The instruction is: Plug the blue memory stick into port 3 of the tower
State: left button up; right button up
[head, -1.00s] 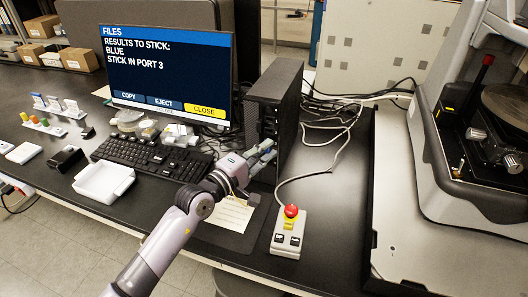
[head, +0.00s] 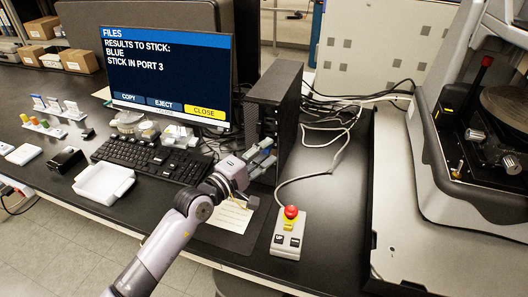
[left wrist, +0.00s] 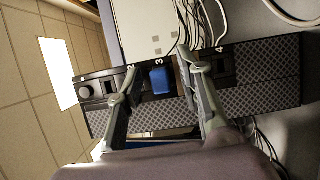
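The black tower (head: 272,112) stands beside the monitor. In the left wrist view the tower's front (left wrist: 250,85) fills the middle, with ports labelled 2, 3 and 4. The blue memory stick (left wrist: 161,80) sits at port 3, seen nearly end-on; its depth in the port is hard to judge. My left gripper (head: 262,158) is at the tower's front in the head view. In the left wrist view its fingers (left wrist: 158,72) are spread to either side of the stick, with gaps between. The stick is hidden in the head view. My right gripper is not in view.
The monitor (head: 168,72) reads "Results to stick: blue, stick in port 3". A keyboard (head: 150,158), white tray (head: 103,184) and holders with coloured items (head: 45,125) lie left. A red-button box (head: 289,235) and cables are right of the tower, then the profiler (head: 450,150).

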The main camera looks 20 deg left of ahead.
pick_arm(q)
jog(key=s+p, duration=0.1)
jog(key=s, duration=0.5)
jog(key=shift+s+a, duration=0.15)
jog(key=shift+s, duration=0.25)
jog(key=v, duration=1.2)
